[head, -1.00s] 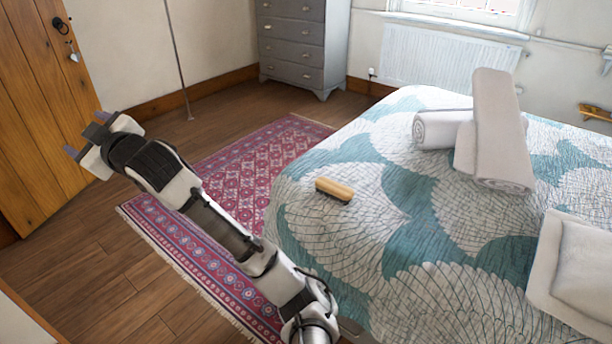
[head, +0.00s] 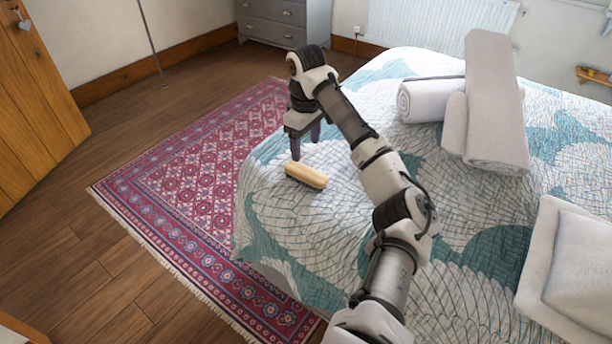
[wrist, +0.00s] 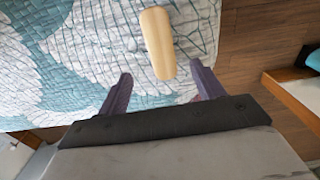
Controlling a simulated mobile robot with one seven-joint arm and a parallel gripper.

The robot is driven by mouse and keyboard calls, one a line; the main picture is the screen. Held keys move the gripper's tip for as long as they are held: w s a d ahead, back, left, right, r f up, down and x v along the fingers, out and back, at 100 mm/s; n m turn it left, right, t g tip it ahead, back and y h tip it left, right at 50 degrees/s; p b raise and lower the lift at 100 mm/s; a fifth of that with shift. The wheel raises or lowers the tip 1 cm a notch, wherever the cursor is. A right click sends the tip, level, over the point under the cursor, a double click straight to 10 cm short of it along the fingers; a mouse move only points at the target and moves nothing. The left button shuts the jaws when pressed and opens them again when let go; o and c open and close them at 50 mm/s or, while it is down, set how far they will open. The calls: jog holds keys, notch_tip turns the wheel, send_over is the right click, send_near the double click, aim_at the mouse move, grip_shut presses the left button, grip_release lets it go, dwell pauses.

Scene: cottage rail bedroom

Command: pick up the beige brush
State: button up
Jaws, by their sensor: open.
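The beige brush (head: 306,176) lies on the bed's patterned cover near its left edge, with a pale back on top and a dark bristle side below. My gripper (head: 306,148) is open, fingers pointing down, just behind the brush in the head view and apparently above the cover. In the wrist view the brush (wrist: 158,42) lies ahead of the open fingers, and its near end reaches toward the gap between the fingertips (wrist: 160,80). Nothing is between the fingers.
The bed (head: 320,230) carries rolled towels (head: 490,110) at the back right and a folded stack with a cushion (head: 580,270) at the front right. A red rug (head: 185,185) lies on the floor at left. A grey chest of drawers (head: 275,22) stands behind.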

aim_at(306, 171)
notch_tip(306, 171, down, 4)
jog(key=shift+r, duration=0.1)
jog(key=shift+s+f, duration=0.15)
jog(key=shift+f, duration=2.55)
jog(key=shift+c, duration=0.2)
jog(key=c, duration=1.1)
jog(key=shift+r, duration=0.1)
notch_tip(306, 171, up, 20)
jog(key=shift+f+p, duration=0.1)
jog(key=shift+p, duration=0.85)
